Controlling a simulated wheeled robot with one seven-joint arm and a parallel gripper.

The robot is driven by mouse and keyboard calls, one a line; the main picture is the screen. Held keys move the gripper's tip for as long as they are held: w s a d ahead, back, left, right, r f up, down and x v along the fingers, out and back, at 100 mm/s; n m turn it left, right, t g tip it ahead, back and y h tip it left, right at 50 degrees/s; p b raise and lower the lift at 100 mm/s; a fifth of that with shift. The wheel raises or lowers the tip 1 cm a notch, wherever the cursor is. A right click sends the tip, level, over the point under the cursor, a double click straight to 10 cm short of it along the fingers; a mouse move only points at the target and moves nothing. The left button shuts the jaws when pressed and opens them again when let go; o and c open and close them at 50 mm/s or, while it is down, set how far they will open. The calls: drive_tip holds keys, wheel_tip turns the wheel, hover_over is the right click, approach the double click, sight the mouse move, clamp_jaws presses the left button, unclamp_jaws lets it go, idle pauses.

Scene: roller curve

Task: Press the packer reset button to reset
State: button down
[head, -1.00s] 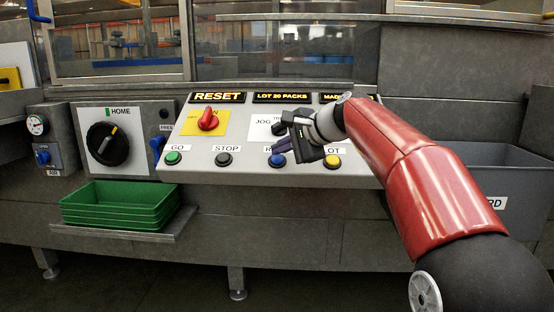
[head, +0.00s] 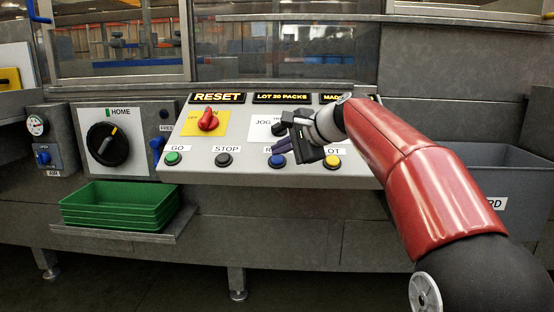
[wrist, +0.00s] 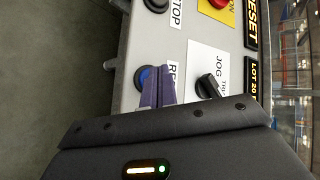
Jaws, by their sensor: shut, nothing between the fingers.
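The blue button (head: 277,161), with a partly covered label starting with R, is on the sloped front of the grey control panel (head: 250,172). It sits between the black STOP button (head: 223,160) and the yellow button (head: 332,162). My gripper (head: 281,149) is shut and empty, its purple fingertips overlapping the top of the blue button in the head view. In the wrist view, the blue button (wrist: 143,76) shows beside the shut fingertips (wrist: 158,84), which partly cover it. I cannot tell whether they touch. A lit display reads RESET (head: 217,97).
A red selector switch (head: 208,120) on a yellow plate and a black JOG knob (wrist: 207,87) stick up from the panel. A green GO button (head: 173,158) is at the left. Green trays (head: 118,208) rest on a shelf below left, and a grey bin (head: 490,185) stands right.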

drive_tip(key=shift+w+f, duration=0.1)
drive_tip(key=shift+f, duration=0.05)
idle(0.6)
drive_tip(key=shift+w+f, duration=0.15)
drive_tip(key=shift+f, duration=0.1)
drive_tip(key=shift+w+f, duration=0.2)
drive_tip(key=shift+f, duration=0.2)
idle(0.9)
drive_tip(key=shift+s+r+p, duration=0.45)
drive_tip(key=shift+r, duration=0.35)
drive_tip(key=shift+r, duration=0.1)
drive_tip(key=r+p, duration=0.1)
drive_tip(key=s+r+p, duration=0.1)
drive_tip(key=s+r, duration=0.1)
drive_tip(key=r, duration=0.1)
drive_tip(key=shift+s+p, duration=0.25)
drive_tip(key=shift+p, duration=0.15)
idle(0.3)
